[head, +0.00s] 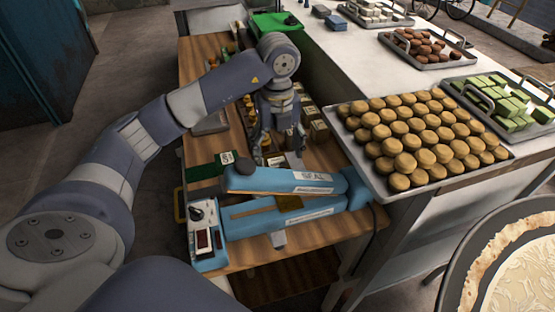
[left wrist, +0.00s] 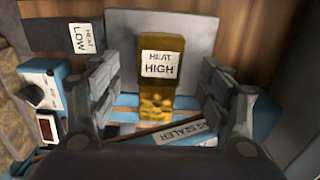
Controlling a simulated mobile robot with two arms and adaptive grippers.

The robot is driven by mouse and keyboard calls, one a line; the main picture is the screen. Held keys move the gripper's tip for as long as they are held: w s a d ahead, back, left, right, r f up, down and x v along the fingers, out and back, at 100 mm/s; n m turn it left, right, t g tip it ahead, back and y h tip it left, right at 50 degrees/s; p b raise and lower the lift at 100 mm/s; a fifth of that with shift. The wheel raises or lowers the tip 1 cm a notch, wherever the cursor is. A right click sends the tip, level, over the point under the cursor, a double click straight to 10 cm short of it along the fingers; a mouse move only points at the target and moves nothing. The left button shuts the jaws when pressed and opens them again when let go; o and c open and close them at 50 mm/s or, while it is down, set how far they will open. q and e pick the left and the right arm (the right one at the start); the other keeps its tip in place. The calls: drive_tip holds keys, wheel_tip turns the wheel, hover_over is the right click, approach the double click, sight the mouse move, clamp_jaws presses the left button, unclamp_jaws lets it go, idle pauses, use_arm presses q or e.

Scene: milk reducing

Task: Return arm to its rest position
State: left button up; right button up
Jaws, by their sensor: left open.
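My left arm comes in from the left of the head view and bends down over the wooden bench. My left gripper (head: 279,152) points down behind the blue sealer (head: 290,182). In the left wrist view the fingers of my left gripper (left wrist: 160,95) are spread apart. A gold block labelled "HEAT HIGH" (left wrist: 162,95) shows between them, and I see no clear contact. A dark piece labelled "HEAT LOW" (left wrist: 60,38) lies to its left. The sealer's control box (left wrist: 42,90) is at the left edge. My right gripper is not in view.
Trays of round tan pastries (head: 415,140), green blocks (head: 500,105) and brown pieces (head: 425,48) stand on the white counter (head: 345,60) to the right. A green bin (head: 268,22) is at the bench's far end. A large round pan (head: 452,262) is at lower right.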

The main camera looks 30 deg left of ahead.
use_arm(q)
wheel_tip(320, 180, up, 7)
idle(0.3)
drive_tip(key=shift+r, duration=0.15)
